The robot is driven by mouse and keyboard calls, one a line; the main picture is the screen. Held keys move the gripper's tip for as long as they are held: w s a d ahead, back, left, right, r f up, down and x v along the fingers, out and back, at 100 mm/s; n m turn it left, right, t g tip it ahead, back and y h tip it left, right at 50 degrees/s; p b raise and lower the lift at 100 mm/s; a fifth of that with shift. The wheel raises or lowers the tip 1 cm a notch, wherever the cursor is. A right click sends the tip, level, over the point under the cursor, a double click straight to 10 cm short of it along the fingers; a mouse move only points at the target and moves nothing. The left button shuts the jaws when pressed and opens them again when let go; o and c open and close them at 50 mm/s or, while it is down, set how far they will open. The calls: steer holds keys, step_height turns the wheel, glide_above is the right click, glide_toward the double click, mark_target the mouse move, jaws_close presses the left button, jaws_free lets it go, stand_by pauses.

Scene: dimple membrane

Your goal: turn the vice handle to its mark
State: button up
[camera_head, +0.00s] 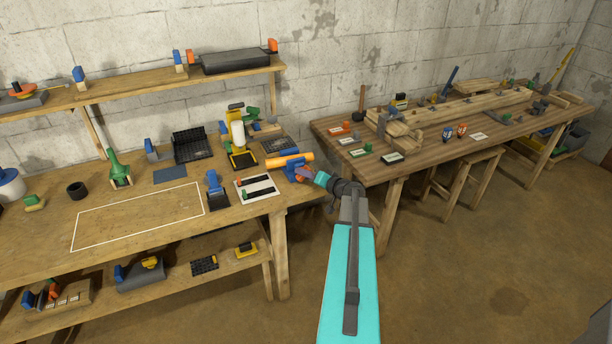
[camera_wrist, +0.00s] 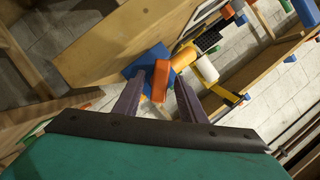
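The vice sits at the right front corner of the left workbench. Its blue body (camera_head: 291,172) is partly covered by an orange-yellow cylinder (camera_head: 289,160) and my gripper (camera_head: 304,173). In the wrist view the blue body (camera_wrist: 142,64) lies tilted, with an orange handle bar (camera_wrist: 161,82) in front of it. My gripper (camera_wrist: 158,77) is open there, its two dark purple fingers on either side of the bar, with a gap showing at each side. Whether a finger touches the bar, I cannot tell. I cannot make out the handle's mark.
A yellow-and-white device (camera_head: 239,150) stands behind. A second workbench (camera_head: 400,175) is to the right, past a gap. The floor (camera_head: 480,260) in front is clear.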

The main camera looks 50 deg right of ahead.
steer(key=c, duration=0.7)
steer(key=shift+a, duration=0.25)
steer(key=shift+c, duration=1.3)
steer(key=shift+d, duration=0.2)
